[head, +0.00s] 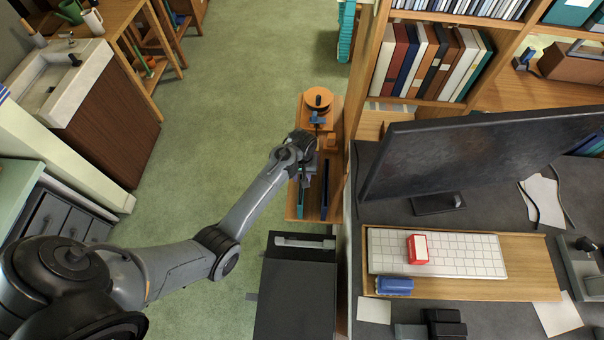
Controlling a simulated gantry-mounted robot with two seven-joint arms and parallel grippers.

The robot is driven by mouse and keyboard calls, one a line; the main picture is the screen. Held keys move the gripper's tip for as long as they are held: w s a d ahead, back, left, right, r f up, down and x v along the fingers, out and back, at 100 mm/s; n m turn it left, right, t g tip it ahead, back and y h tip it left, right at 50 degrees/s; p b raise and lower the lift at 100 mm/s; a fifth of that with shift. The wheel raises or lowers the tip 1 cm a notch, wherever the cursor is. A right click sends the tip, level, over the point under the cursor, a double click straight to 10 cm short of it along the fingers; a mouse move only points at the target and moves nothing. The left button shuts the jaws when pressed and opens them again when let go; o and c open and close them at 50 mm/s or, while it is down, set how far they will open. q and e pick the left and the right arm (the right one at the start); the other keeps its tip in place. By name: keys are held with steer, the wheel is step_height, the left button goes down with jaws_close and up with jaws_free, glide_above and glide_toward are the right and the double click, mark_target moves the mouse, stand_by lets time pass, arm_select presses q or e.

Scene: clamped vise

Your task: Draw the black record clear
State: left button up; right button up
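A small wooden stand (295,213) stands left of the tall bookshelf. Thin upright slabs are in its near part: a teal one (294,203) on the left and a dark one (325,201) on the right. The dark one may be the black record; at this size I cannot be sure. My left gripper (307,182) reaches down over the stand, between or just above these slabs. My wrist hides part of them. Whether its fingers are open or shut on something is too small to tell. My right gripper is not in view.
An orange round piece (318,98) and a small blue vise-like part (318,118) are at the stand's far end. A dark cabinet (295,300) stands just nearer. The bookshelf (374,60), monitor (480,155) and desk crowd the right. Green floor (215,120) is clear on the left.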

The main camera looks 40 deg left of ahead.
arm_select(q)
steer(key=shift+c, duration=0.3)
jaws_close()
step_height(320, 180, up, 16)
steer(key=shift+f, duration=0.25)
stand_by(1.8)
